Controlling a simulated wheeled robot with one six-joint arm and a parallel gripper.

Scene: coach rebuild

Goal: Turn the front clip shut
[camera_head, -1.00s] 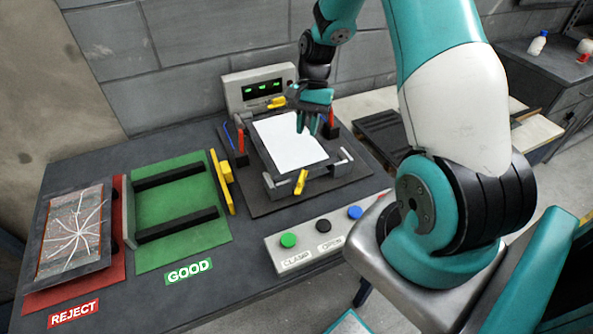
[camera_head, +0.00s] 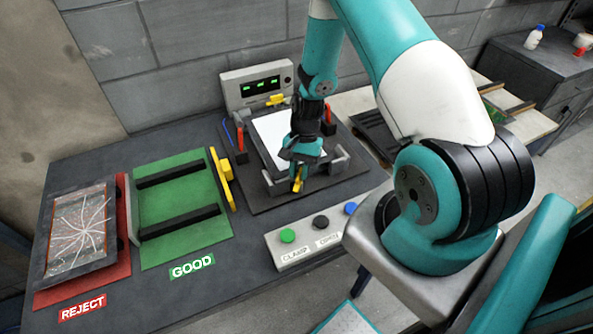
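The front clip (camera_head: 297,186) is a small yellow piece at the front edge of the test fixture (camera_head: 255,198). A white panel (camera_head: 269,135) lies in the fixture. A second yellow clip (camera_head: 275,100) sits at the back edge. My gripper (camera_head: 298,172) points down right over the front clip. Its fingers hide the upper part of the clip, and I cannot tell whether they touch or grip it. Part of the panel is hidden behind my gripper and wrist.
A grey box with a green display (camera_head: 261,88) stands behind the fixture. A button box with green (camera_head: 287,235), black (camera_head: 321,222) and blue buttons is in front. The green GOOD rack (camera_head: 165,236) and red REJECT tray (camera_head: 122,262) with a cracked panel (camera_head: 78,232) are left.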

